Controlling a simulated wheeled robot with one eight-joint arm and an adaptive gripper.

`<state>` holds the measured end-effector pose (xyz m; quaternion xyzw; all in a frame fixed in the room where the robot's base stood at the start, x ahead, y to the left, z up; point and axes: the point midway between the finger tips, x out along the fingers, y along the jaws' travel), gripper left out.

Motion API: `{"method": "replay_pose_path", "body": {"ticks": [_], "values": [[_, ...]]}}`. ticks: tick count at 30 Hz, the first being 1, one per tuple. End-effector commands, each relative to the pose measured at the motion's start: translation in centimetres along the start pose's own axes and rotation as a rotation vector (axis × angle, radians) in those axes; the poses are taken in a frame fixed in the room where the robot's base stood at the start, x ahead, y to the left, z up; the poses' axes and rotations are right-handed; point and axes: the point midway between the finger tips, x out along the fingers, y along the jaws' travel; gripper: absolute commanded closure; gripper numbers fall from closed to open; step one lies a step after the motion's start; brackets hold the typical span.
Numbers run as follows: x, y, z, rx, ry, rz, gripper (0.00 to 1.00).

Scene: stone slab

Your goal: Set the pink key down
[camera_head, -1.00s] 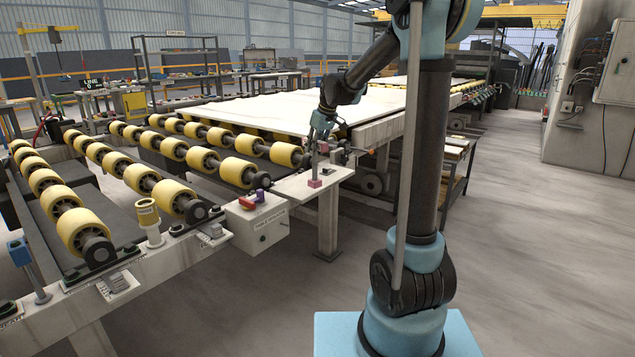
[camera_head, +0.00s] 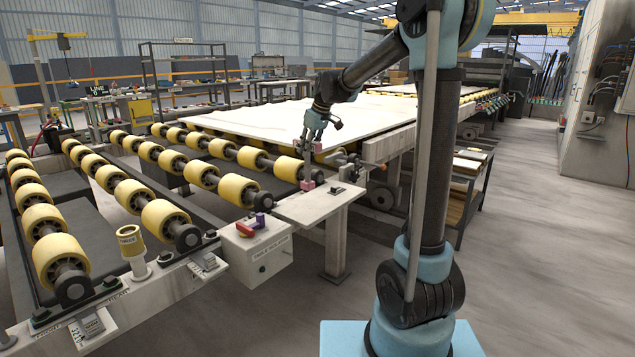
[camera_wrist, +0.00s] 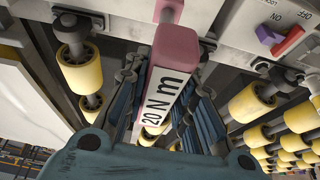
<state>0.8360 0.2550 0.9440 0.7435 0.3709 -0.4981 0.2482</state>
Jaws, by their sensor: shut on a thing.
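That end shows at the far left edge of a pale metal shelf (camera_head: 310,206), beside the yellow rollers. I cannot tell whether it touches anything there.
A control box (camera_head: 257,250) with a red and a purple switch stands left of the shelf. Rows of yellow rollers (camera_head: 238,188) run to the left. A large white slab (camera_head: 270,118) lies behind. The shelf's top is mostly bare, with a small dark fitting at its right.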

Motion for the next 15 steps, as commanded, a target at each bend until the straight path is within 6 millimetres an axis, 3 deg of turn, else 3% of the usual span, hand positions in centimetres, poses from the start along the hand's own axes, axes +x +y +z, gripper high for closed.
{"method": "replay_pose_path", "body": {"ticks": [4,15], "values": [[1.9,0.8,1.4,0.011,0.0,0.005,1.0],[4.5,1.3,2.8,0.018,0.0,0.007,1.0]]}}
